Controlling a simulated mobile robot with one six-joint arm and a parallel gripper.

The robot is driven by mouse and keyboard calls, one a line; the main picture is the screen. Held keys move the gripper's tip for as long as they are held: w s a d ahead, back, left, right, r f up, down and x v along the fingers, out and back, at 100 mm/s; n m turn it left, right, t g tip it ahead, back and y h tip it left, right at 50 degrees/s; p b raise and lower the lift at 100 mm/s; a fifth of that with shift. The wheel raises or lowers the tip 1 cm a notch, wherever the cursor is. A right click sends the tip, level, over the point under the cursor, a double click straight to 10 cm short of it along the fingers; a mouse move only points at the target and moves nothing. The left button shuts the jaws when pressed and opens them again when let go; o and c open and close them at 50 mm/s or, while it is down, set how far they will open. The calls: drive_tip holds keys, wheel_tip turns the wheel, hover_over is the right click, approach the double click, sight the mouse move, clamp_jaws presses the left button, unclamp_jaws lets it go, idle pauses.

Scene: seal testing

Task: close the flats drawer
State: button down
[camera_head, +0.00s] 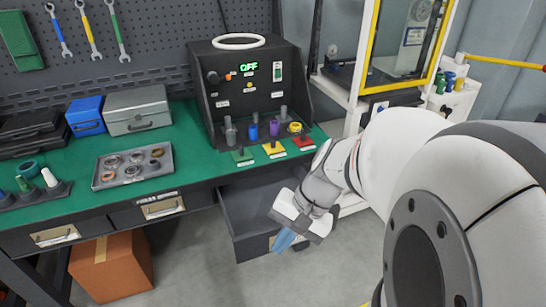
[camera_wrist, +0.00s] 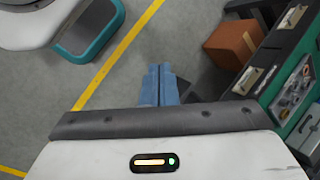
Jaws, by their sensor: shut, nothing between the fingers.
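One drawer (camera_head: 232,222) under the green-topped bench is pulled out, at the right of the row in the head view. Its dark grey tray is open at the top and looks empty where it shows. My arm covers part of its right side and front, and I cannot read its label. My gripper (camera_head: 284,241) is at the drawer's front, its blue fingers pointing down. The fingers (camera_wrist: 159,76) are together with nothing between them in the wrist view. I cannot tell whether they touch the drawer front.
Two shut drawers (camera_head: 160,208) sit further left. A cardboard box (camera_head: 110,268) stands on the floor below them. The bench holds a test console (camera_head: 251,92) and a tray of rings (camera_head: 133,164). Grey floor in front of the drawer is clear.

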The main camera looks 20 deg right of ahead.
drive_tip(key=w+d+f+m+t+y+b, duration=0.3)
drive_tip(key=w+d+f+m+t+b, duration=0.15)
drive_tip(key=f+m+b, duration=0.35)
drive_tip(key=w+d+f+m+t+y+b, duration=0.2)
drive_tip(key=w+d+f+m+t+b, duration=0.35)
drive_tip(key=f, duration=0.45)
drive_tip(key=s+d+f+m+t+h+b, duration=0.2)
drive_tip(key=d+f+m+t+h+b, duration=0.35)
drive_tip(key=d, duration=0.45)
drive_tip(key=s+d+f+m+t+h+b, duration=0.2)
drive_tip(key=d+f+m+h+b, duration=0.15)
drive_tip(key=d+f+m, duration=0.45)
drive_tip(key=w+d+r+m+b, duration=0.1)
drive_tip(key=w+b, duration=0.1)
drive_tip(key=w, duration=1.1)
drive_tip(key=shift+w+d+r+h, duration=0.25)
drive_tip(key=shift+d+r+h, duration=0.15)
